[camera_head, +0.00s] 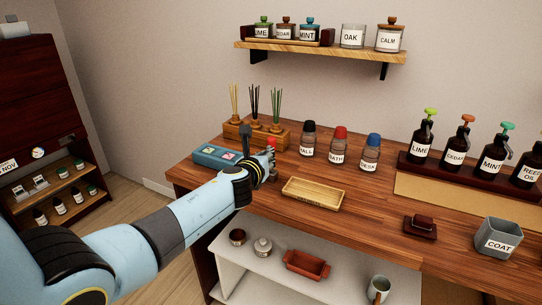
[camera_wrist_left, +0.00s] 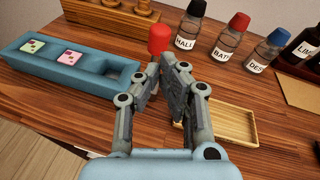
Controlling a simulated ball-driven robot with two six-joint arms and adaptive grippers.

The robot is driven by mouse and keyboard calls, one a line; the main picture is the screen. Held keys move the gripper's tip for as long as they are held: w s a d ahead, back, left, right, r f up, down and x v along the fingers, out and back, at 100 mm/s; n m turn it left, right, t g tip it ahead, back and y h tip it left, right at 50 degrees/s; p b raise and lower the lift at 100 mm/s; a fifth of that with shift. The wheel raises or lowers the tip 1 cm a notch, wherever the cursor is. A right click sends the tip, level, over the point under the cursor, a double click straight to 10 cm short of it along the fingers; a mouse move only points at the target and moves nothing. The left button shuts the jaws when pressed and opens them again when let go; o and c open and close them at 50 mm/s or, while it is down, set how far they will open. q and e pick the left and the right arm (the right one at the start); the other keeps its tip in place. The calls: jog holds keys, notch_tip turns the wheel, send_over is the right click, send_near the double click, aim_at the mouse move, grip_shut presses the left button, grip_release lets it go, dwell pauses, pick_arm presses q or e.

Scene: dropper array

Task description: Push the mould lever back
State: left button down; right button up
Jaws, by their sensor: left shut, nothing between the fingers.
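The blue mould (camera_head: 213,156) lies on the left part of the table. In the left wrist view the mould (camera_wrist_left: 105,82) holds a green block (camera_wrist_left: 32,46) and a pink block (camera_wrist_left: 69,57); its right-hand compartment looks empty. The lever's red knob (camera_wrist_left: 158,38) stands at the mould's right end; the head view also shows the red knob (camera_head: 271,142). My left gripper (camera_wrist_left: 165,68) is shut and empty, its tips right by the knob and hiding most of the lever below it. I cannot tell if they touch. My right gripper is out of view.
A wooden tray (camera_head: 314,194) lies right of my gripper. A reed diffuser stand (camera_head: 257,134) is behind it. Several labelled bottles (camera_head: 339,146) stand to the right. A dark holder of pump bottles (camera_head: 470,174), a small dark dish (camera_head: 420,228) and a grey pot (camera_head: 498,238) are farther right.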

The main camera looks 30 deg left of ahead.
pick_arm(q)
jog(key=s+d+r+p, duration=0.2)
jog(key=s+r+p, duration=0.4)
jog(key=s+r, duration=0.1)
jog(key=shift+s+d, duration=0.15)
jog(key=shift+d, duration=0.15)
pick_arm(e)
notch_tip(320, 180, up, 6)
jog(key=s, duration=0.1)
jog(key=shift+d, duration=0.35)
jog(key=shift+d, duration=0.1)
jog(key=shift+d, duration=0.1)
